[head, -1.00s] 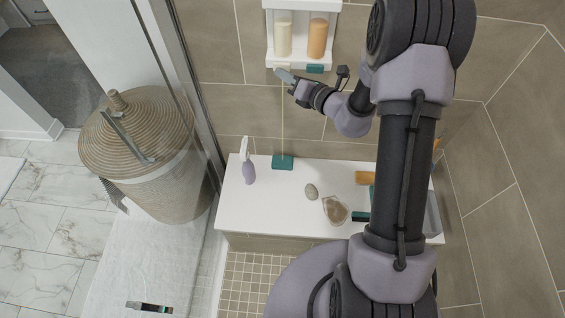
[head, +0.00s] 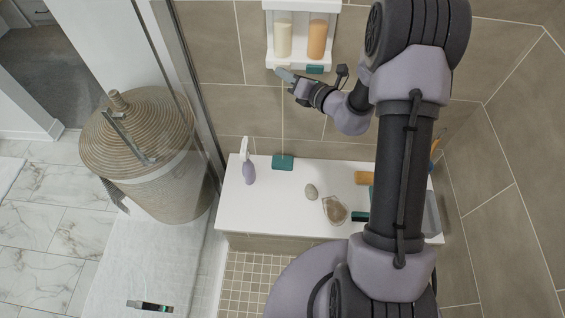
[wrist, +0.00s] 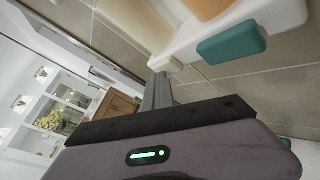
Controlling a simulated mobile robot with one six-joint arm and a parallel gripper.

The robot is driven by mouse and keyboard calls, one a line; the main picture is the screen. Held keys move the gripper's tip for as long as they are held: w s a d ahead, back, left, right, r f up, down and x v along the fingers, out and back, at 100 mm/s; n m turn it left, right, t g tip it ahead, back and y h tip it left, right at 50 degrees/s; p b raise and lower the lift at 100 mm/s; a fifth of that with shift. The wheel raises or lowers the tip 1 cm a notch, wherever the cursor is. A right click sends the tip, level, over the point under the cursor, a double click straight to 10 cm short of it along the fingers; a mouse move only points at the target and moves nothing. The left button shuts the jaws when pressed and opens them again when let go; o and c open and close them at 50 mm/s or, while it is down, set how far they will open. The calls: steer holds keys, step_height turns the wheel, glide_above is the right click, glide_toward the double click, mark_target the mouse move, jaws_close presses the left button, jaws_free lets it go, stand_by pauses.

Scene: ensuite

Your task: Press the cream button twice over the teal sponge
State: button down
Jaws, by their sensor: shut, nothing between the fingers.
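A white wall dispenser (head: 296,60) holds a cream bottle (head: 283,36) and an orange bottle (head: 317,38). The cream button (wrist: 166,64) is on its lower edge, below the cream bottle. A teal button (head: 315,69) is to its right, and it also shows large in the wrist view (wrist: 232,43). The teal sponge (head: 283,162) lies on the white bench below. My gripper (head: 283,74) is shut and empty, its fingertips right at the cream button; in the wrist view the fingertips (wrist: 159,79) sit just in front of it. I cannot tell whether they touch.
The white bench (head: 262,208) also holds a lavender spray bottle (head: 248,170), a stone (head: 311,191) and a shell-like dish (head: 335,210). A glass panel edge and a wicker basket (head: 135,130) are at left.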

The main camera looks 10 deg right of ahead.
steer(key=shift+w+r, duration=0.1)
steer(key=shift+r, duration=0.05)
steer(key=shift+s, duration=0.2)
steer(key=s+a, duration=0.2)
steer(key=s, duration=0.3)
steer(key=shift+s+b, duration=0.4)
steer(key=shift+b, duration=0.05)
stand_by(0.4)
